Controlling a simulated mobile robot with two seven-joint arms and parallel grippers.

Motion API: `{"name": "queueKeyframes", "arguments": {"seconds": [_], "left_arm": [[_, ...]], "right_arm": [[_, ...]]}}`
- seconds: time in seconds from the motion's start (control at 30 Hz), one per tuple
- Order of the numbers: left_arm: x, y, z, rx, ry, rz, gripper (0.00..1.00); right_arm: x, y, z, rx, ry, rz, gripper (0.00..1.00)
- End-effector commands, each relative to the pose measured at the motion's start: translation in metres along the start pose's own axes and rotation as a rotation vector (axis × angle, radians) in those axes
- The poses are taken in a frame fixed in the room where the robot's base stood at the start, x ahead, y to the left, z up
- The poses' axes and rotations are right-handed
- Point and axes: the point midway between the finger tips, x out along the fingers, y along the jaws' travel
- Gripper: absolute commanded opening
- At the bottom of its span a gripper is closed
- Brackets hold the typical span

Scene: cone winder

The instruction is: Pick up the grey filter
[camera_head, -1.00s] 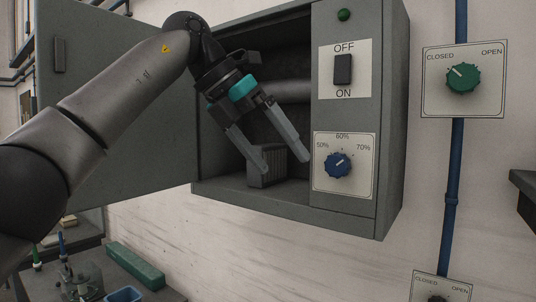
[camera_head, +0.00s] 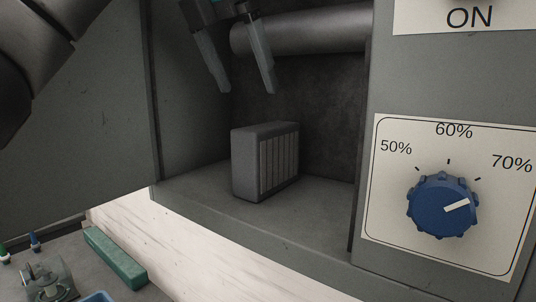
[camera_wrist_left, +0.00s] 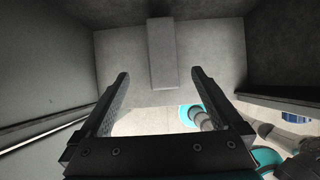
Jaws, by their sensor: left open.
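The grey filter (camera_head: 265,162), a ribbed block, stands upright on the floor of the open grey cabinet (camera_head: 300,225). My left gripper (camera_head: 247,91) is open and empty, its fingers pointing down. Its tips are above the filter and apart from it in the head view. In the left wrist view the filter (camera_wrist_left: 161,55) shows from above as a long grey block, beyond the tips of the open left gripper (camera_wrist_left: 160,74) and roughly centred between them. My right gripper does not show.
A grey pipe (camera_head: 300,31) crosses the cabinet behind the fingers. The open door (camera_head: 75,140) is at left. A panel with a blue knob (camera_head: 441,205) is at right. A green block (camera_head: 115,257) lies on the bench below. The cabinet floor around the filter is clear.

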Motion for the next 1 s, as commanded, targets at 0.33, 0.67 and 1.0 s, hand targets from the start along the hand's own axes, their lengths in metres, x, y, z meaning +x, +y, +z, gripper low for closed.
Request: {"name": "queueKeyframes", "arguments": {"seconds": [0.33,0.67,1.0], "left_arm": [[0.07,0.0,0.0,-0.001,0.003,-0.002,1.0],[0.096,-0.003,0.004,0.0,0.004,-0.003,1.0],[0.132,-0.005,0.006,-0.001,0.0,-0.001,1.0]], "right_arm": [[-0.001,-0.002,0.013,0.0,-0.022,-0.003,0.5],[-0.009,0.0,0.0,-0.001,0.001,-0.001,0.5],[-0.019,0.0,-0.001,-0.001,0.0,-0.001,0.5]]}}
